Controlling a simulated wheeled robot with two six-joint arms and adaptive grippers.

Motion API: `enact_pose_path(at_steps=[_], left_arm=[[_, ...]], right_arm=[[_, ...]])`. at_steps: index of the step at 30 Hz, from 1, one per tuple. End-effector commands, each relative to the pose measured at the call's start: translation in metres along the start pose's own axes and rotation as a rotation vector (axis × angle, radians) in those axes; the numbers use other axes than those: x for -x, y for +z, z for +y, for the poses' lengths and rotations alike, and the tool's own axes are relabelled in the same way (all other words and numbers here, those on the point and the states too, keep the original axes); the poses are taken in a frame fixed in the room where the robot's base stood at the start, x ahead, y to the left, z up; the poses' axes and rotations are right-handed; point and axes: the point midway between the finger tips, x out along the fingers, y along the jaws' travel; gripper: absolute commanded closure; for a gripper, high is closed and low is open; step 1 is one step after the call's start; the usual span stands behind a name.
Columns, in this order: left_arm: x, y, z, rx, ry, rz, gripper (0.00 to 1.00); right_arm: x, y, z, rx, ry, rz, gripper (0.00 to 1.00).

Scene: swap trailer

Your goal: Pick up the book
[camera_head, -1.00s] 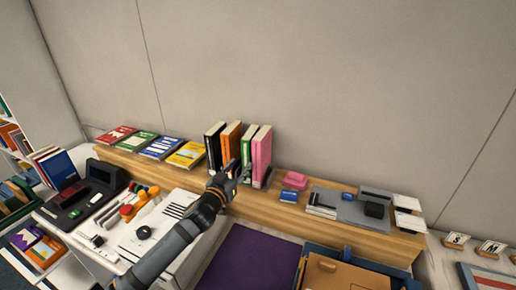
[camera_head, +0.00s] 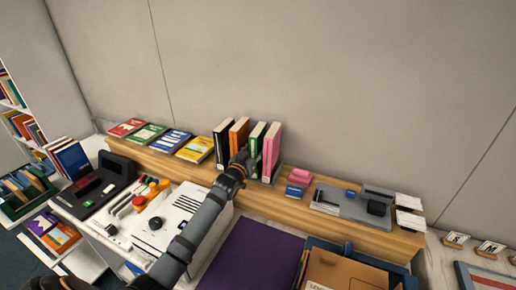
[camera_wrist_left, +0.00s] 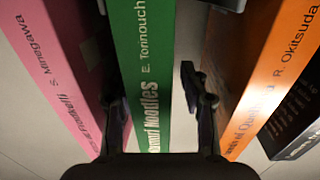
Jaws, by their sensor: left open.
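Four upright books stand in a row on the wooden shelf: a black book (camera_head: 223,140), an orange book (camera_head: 238,134), a green book (camera_head: 257,138) and a pink book (camera_head: 272,148). My left gripper (camera_head: 241,157) is open in front of the orange and green books. In the left wrist view the green book's spine (camera_wrist_left: 142,60) lies between my two open fingers (camera_wrist_left: 157,100). One finger is on the pink book's side (camera_wrist_left: 60,60), the other on the orange book's side (camera_wrist_left: 275,70). Whether either finger touches the green book, I cannot tell. My right gripper is not seen.
Flat books, including a yellow one (camera_head: 195,149), lie left of the row. Pink and blue blocks (camera_head: 294,191) and a grey tray (camera_head: 345,208) are on the right. A white device (camera_head: 165,219) and purple mat (camera_head: 252,258) lie in front.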

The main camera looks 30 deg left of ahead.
Motion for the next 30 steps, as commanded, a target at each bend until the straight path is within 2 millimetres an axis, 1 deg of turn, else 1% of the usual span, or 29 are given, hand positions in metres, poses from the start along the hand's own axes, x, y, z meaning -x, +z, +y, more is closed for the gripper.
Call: enact_pose_path(at_steps=[1,3,10,11,20,30], left_arm=[[-0.0070,-0.0012,0.0000,0.002,-0.001,0.000,0.56],[-0.0123,-0.0002,0.0002,0.001,0.000,0.000,0.56],[-0.0141,0.0011,0.0003,-0.001,0.000,0.000,0.56],[-0.0141,0.0011,0.0002,-0.001,0.000,0.000,0.59],[-0.0139,0.0013,0.0001,-0.001,0.000,-0.001,0.99],[-0.0139,0.0001,0.0002,-0.001,0.000,0.001,1.00]], right_arm=[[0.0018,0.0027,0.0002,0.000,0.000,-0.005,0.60],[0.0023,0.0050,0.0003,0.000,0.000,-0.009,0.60],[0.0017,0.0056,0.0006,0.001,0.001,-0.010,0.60],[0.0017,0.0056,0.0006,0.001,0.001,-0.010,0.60],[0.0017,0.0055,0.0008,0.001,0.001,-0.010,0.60],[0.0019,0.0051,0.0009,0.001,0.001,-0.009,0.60]])
